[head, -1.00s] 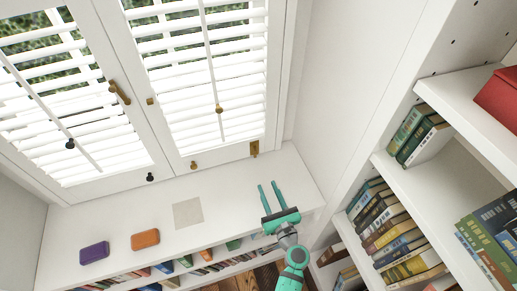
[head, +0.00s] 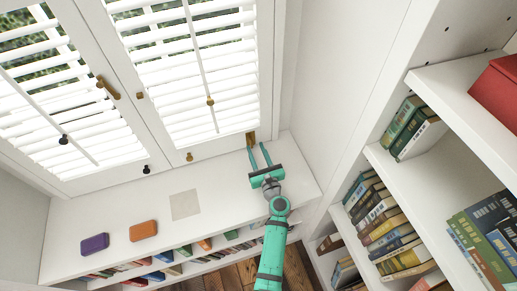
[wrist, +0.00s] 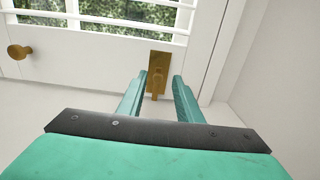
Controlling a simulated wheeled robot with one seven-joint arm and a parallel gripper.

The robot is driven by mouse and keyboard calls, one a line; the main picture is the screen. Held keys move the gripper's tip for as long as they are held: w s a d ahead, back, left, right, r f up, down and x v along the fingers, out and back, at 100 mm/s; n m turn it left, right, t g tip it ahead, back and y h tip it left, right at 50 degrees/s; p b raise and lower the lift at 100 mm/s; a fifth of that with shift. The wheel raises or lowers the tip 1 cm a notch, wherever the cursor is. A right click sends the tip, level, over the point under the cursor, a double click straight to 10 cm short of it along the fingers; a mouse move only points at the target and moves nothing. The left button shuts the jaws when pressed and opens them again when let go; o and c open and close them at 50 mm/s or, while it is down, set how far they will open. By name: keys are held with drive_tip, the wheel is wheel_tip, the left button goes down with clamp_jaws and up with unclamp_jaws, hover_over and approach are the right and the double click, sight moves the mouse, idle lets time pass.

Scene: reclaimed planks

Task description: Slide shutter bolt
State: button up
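The shutters' brass bolt (head: 250,139) is at the bottom right corner of the right shutter panel, just above the sill. In the wrist view the brass bolt (wrist: 158,72) shows as an upright plate with a knob. My gripper (head: 260,150) is open, its two teal fingers pointing at the bolt. In the wrist view the bolt shows between the fingertips of my gripper (wrist: 157,82), with gaps on both sides. I cannot tell how deep the bolt is between them. The right shutter panel (head: 225,142) is closed.
A brass knob (wrist: 20,52) is left of the bolt. On the sill (head: 110,218) lie a purple block (head: 95,244), an orange block (head: 143,231) and a pale square (head: 185,204). A bookshelf (head: 385,160) stands at the right, beyond a white side wall.

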drive_tip(key=shift+w, duration=0.35)
drive_tip(key=shift+a, duration=0.3)
drive_tip(key=shift+w, duration=0.1)
clamp_jaws()
drive_tip(key=shift+w, duration=0.15)
drive_tip(key=shift+a+f, duration=0.2)
drive_tip(key=shift+f, duration=0.3)
drive_tip(key=shift+c, duration=0.4)
unclamp_jaws()
drive_tip(key=shift+o, duration=0.4)
drive_tip(key=shift+d, duration=0.15)
